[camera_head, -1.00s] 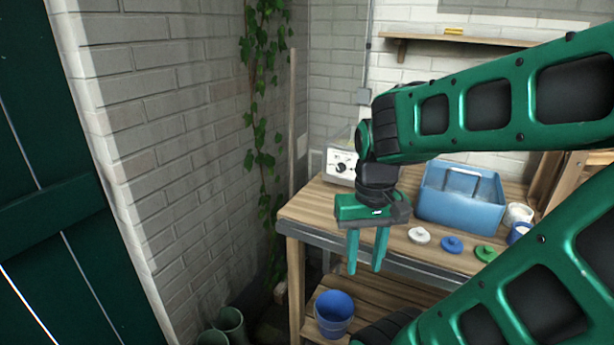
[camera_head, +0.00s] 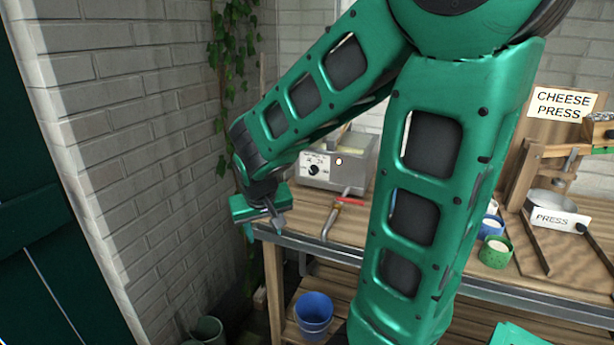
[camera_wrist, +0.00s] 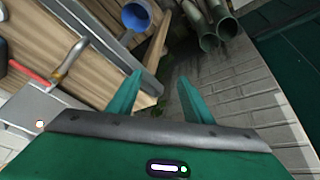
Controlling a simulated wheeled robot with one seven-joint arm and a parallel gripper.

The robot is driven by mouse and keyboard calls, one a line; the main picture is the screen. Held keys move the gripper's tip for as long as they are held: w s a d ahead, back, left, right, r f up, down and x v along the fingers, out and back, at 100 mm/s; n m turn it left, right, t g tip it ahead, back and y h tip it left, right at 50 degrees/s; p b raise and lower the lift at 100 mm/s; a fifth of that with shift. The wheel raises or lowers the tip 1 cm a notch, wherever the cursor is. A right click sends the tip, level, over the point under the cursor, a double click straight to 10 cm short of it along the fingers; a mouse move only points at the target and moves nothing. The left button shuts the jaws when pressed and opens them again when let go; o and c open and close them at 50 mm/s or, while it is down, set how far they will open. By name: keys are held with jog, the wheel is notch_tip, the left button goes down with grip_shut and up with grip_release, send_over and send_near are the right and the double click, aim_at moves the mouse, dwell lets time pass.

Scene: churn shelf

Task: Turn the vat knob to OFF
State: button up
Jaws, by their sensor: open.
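The vat (camera_head: 345,168) is a grey metal box on the far left part of the bench, with a lit orange lamp on its front. Its black knob (camera_head: 314,170) sits on a pale panel left of the lamp; I cannot read where its pointer stands. My gripper (camera_head: 265,229) is open and empty, left of and nearer than the vat, by the bench's left corner, apart from the knob. In the wrist view the open fingers (camera_wrist: 161,80) point down past the bench edge. A grey surface with a small light shows at left there, probably the vat; the knob is not visible.
A red-handled tool (camera_head: 345,201) lies on the bench (camera_head: 305,212) in front of the vat. A blue bucket (camera_head: 313,313) stands on the lower shelf. A brick wall (camera_head: 130,150) with ivy (camera_head: 228,60) is close on the left. The cheese press (camera_head: 550,165) is at right.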

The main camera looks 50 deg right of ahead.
aim_at(311, 172)
jog(key=w+d+f+m+h, duration=0.1)
jog(key=d+h, duration=0.1)
jog(key=d, duration=0.3)
jog(key=w+d+f+m+h, duration=0.2)
jog(key=d+h, duration=0.1)
jog(key=d, duration=0.3)
jog(key=w+d+f+m+g+h, duration=0.1)
jog(key=d+f+m+h, duration=0.1)
jog(key=d, duration=0.4)
jog(key=shift+w, duration=0.3)
jog(key=d+h, duration=0.1)
jog(key=w+d+r+h, duration=0.1)
jog(key=d, duration=0.1)
jog(key=w+d+h, duration=0.1)
jog(key=h, duration=0.1)
jog(key=shift+w+d+r+t, duration=0.2)
jog(key=shift+d+t, duration=0.1)
jog(key=shift+d, duration=0.05)
jog(key=w, duration=0.1)
jog(key=w+r+n+t+h, duration=0.1)
jog(key=w+t+h, duration=0.1)
jog(key=shift+d+r, duration=0.35)
jog(key=shift+d, duration=0.05)
jog(key=shift+w+r+n+t+h, duration=0.3)
jog(key=shift+w+n+t, duration=0.2)
jog(key=shift+w+t, duration=0.1)
jog(key=shift+w, duration=0.1)
jog(key=x, duration=1)
jog(key=shift+w+d, duration=0.1)
jog(key=shift+d, duration=0.15)
